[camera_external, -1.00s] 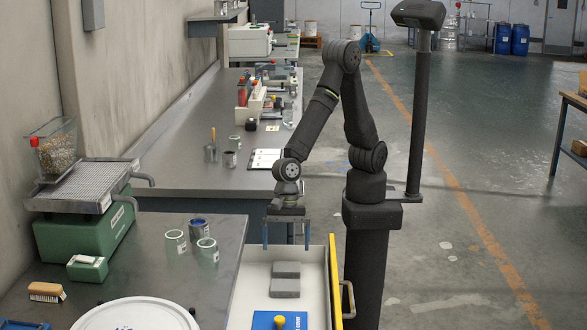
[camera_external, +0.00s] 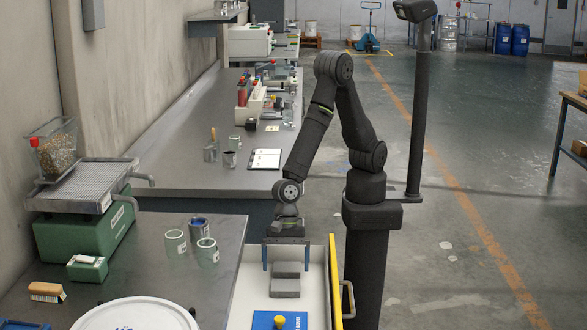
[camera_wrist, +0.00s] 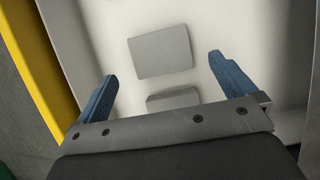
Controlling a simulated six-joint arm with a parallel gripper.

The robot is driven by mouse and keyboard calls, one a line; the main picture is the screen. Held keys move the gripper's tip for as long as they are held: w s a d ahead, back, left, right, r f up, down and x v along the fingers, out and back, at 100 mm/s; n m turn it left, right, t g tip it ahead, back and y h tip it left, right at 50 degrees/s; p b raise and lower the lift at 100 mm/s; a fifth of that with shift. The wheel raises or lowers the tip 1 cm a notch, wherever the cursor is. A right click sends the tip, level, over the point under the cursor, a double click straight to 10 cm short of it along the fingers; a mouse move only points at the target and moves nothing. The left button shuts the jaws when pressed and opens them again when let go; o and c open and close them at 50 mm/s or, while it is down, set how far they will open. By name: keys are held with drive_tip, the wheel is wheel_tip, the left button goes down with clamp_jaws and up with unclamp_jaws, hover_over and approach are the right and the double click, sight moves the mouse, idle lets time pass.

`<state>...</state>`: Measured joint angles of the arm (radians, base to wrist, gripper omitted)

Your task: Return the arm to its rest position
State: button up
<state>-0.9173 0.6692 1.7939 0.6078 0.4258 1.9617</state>
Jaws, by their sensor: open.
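My gripper (camera_external: 286,268) hangs over the open drawer (camera_external: 247,290), its two blue fingers pointing down and spread apart. Nothing is between them that I can see held. Two grey blocks lie in the drawer, a far one (camera_external: 287,269) and a near one (camera_external: 285,288). In the wrist view the fingers of my gripper (camera_wrist: 165,90) stand wide apart over the white drawer floor (camera_wrist: 222,35). One grey block (camera_wrist: 160,52) shows whole there, and another (camera_wrist: 173,99) shows partly behind the gripper's front edge.
The drawer has a yellow front (camera_external: 335,285) with a handle. A blue box with a yellow knob (camera_external: 279,320) lies at its near end. Several cans (camera_external: 207,251) and a green scale (camera_external: 85,235) stand on the left bench. A dark post (camera_external: 420,110) stands right of my arm.

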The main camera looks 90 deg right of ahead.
sight(286, 285)
drive_tip(key=x, duration=0.5)
drive_tip(key=shift+a+f, duration=0.1)
drive_tip(key=shift+f, duration=0.25)
drive_tip(key=shift+r, duration=0.1)
drive_tip(key=shift+r, duration=0.1)
drive_tip(key=v, duration=1.1)
drive_tip(key=x, duration=1.1)
wheel_tip(286, 285, up, 16)
drive_tip(key=w+d+n+g+h, duration=0.1)
drive_tip(key=w+d+n, duration=0.4)
drive_tip(key=w+d, duration=0.5)
drive_tip(key=w+d+n+g+h, duration=0.1)
drive_tip(key=w+d+n+g, duration=0.2)
drive_tip(key=w+d+n, duration=0.3)
drive_tip(key=w+d, duration=0.4)
drive_tip(key=d, duration=0.5)
drive_tip(key=shift+d+n, duration=0.3)
drive_tip(key=shift+d, duration=0.1)
